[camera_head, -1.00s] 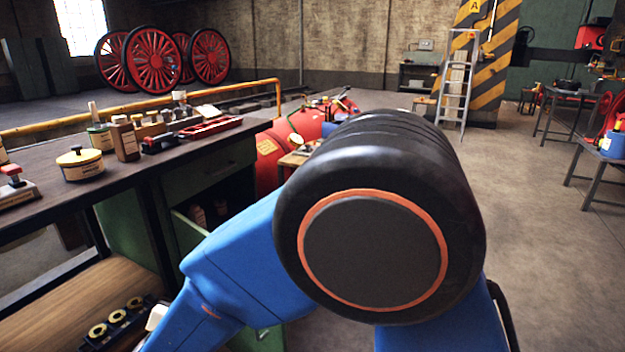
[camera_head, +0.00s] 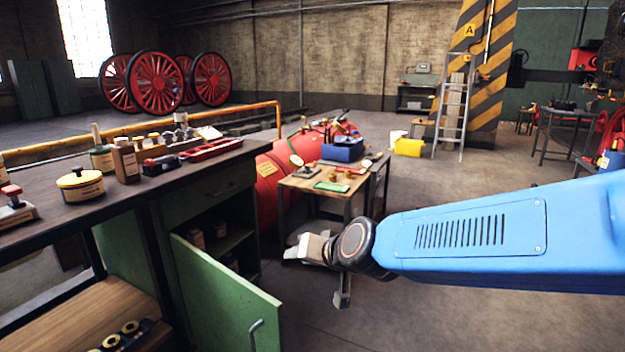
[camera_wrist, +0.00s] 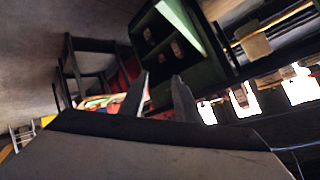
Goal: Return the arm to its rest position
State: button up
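My blue arm (camera_head: 500,232) stretches in from the right edge of the head view and lies nearly level. My gripper (camera_head: 318,272) is at its left end, over the floor in front of the small wooden table and right of the open cabinet door. In the wrist view the two dark fingers of my gripper (camera_wrist: 161,82) stand apart with nothing between them. The wrist view is tilted and shows the open green cabinet (camera_wrist: 165,40) beyond the fingers.
The green cabinet door (camera_head: 222,295) stands open into the aisle. The workbench (camera_head: 110,195) carries several jars and tools. The small table (camera_head: 318,185) stands behind my gripper. A yellow bucket (camera_head: 408,148) and a stepladder (camera_head: 453,110) stand farther back.

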jog(key=s+d+f+g+h, duration=0.2)
jog(key=s+d+h, duration=0.1)
jog(key=s+d, duration=0.9)
jog(key=s+d+f+g+h, duration=0.2)
jog(key=s+d, duration=1)
jog(key=d, duration=0.7)
jog(key=shift+s+d+f+h, duration=0.15)
jog(key=shift+d+f+h, duration=0.15)
jog(key=shift+f+h, duration=0.55)
jog(key=shift+a, duration=0.15)
